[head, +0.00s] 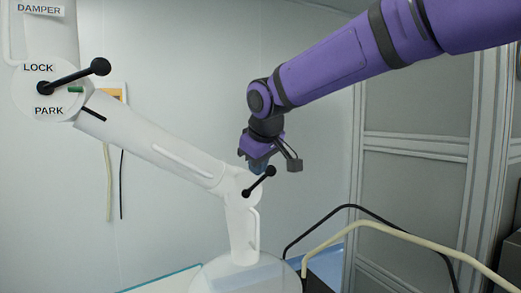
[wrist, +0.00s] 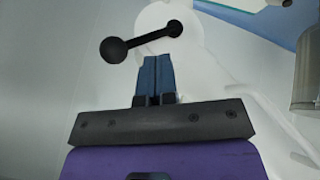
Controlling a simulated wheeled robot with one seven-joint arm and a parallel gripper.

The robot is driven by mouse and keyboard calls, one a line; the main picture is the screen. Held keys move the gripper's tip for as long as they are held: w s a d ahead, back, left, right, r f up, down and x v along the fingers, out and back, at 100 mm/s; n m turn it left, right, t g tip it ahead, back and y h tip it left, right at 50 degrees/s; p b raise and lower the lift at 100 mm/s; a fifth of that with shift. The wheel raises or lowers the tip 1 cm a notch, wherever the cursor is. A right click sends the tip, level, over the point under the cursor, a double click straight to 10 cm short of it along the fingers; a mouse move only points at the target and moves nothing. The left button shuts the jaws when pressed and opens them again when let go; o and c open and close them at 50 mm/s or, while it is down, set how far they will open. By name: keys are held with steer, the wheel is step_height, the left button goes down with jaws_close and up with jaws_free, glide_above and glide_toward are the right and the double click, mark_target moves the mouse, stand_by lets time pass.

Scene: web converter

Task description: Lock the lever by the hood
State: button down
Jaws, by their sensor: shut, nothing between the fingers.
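The black lever (head: 260,181) with a ball end sits on the elbow joint (head: 233,184) of the white extraction arm, just above the clear hood (head: 245,275). It tilts up to the right in the head view. In the wrist view the lever (wrist: 145,41) runs from a large ball at left to a smaller knob on the white joint. My gripper (head: 259,169) is shut and empty, beside the lever in the head view. In the wrist view its blue fingertips (wrist: 157,60) lie just below the lever; I cannot tell whether they touch it. No lock marking shows at this joint.
A second black lever (head: 72,77) sits on a white dial (head: 45,92) marked LOCK and PARK, at upper left. The white arm tube (head: 150,140) runs between the joints. Black and cream hoses (head: 385,228) arch at lower right. Grey panels (head: 415,130) stand at right.

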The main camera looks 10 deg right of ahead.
mark_target(260, 181)
steer(key=shift+w+d+f, duration=0.4)
steer(key=shift+w+f, duration=0.05)
steer(key=shift+w, duration=0.25)
steer(key=shift+w+d+f, duration=0.4)
steer(key=shift+w, duration=0.3)
